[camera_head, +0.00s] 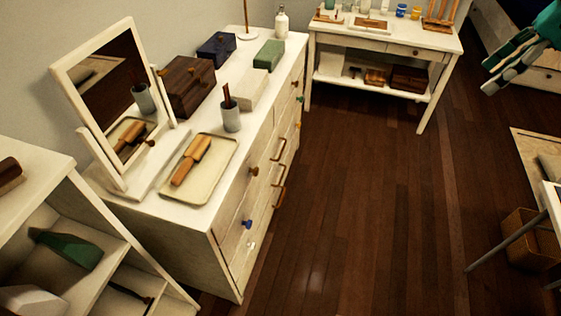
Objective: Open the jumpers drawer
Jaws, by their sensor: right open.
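A cream dresser (192,216) stands against the wall at the left. Its drawer fronts (262,195) face right and all look shut. Mixed handles and knobs show on them: bronze bar handles (280,150), a blue knob (247,223) and other small knobs. I cannot tell which drawer is the jumpers one; no label is readable. My right gripper (487,77), teal with grey fingers, is open and empty at the top right, well away from the dresser. My left gripper is out of view.
The dresser top holds a mirror (103,85), a tray (228,158) with brushes, a cup (231,118) and several boxes. A white table (443,42) stands at the back. An open shelf (60,185) is at the left. The wooden floor (375,200) is clear.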

